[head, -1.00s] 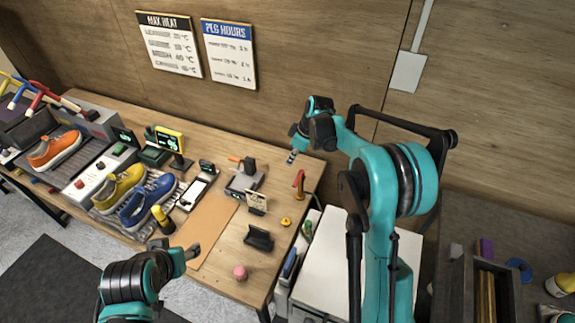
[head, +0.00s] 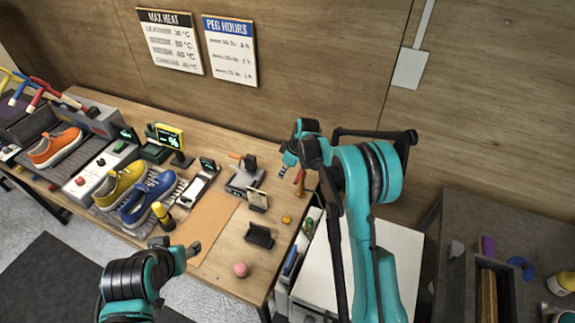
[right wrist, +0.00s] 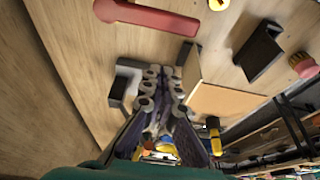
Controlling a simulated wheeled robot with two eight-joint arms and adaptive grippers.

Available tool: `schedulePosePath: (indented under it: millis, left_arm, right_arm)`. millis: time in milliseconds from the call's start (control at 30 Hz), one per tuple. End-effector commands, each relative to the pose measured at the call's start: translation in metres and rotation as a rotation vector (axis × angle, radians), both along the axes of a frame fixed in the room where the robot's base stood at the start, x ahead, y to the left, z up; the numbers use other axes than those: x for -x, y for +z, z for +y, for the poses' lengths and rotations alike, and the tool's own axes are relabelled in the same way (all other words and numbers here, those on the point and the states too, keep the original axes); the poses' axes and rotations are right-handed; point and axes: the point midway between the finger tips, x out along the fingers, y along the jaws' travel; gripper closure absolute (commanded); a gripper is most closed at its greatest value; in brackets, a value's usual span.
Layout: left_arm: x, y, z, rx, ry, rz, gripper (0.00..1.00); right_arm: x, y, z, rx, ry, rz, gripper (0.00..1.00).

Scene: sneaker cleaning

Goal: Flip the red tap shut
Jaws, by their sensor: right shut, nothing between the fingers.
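The red tap (head: 299,177) stands near the right end of the wooden bench, its brass-coloured body below the red lever. In the right wrist view its long red lever (right wrist: 147,17) lies across the top of the picture, beyond the fingertips. My right gripper (head: 283,172) is shut and empty, just to the left of the tap in the head view. In the right wrist view its fingers (right wrist: 160,76) are together, with a visible gap to the lever. My left gripper (head: 192,250) is over the bench's front edge, away from the tap; its jaws are too small to read.
A black holder (head: 259,235), a pink ball-like item (head: 240,269) and a yellow disc (head: 286,219) lie in front of the tap. A white cabinet (head: 330,270) adjoins the bench.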

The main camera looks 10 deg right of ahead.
Motion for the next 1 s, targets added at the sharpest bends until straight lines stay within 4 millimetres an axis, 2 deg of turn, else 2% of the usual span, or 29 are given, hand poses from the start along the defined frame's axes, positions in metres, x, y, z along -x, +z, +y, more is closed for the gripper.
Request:
schedulePosePath:
  millis: [33, 100, 300, 1000]
  left_arm:
    - [0.0, 0.001, 0.0, 0.0, 0.0, 0.0, 0.49]
    - [0.0, 0.001, 0.0, 0.0, 0.0, 0.0, 0.49]
    - [0.0, 0.002, 0.0, 0.0, 0.0, 0.0, 0.49]
    - [0.0, -0.002, 0.0, 0.0, 0.0, 0.0, 0.49]
  right_arm:
    - [0.006, 0.003, -0.011, 0.0, -0.005, 0.001, 1.0]
    - [0.012, 0.003, -0.019, 0.0, -0.004, 0.0, 1.0]
    - [0.021, 0.003, -0.032, -0.001, -0.003, -0.001, 1.0]
    - [0.025, 0.002, -0.036, 0.0, 0.049, 0.001, 1.0]
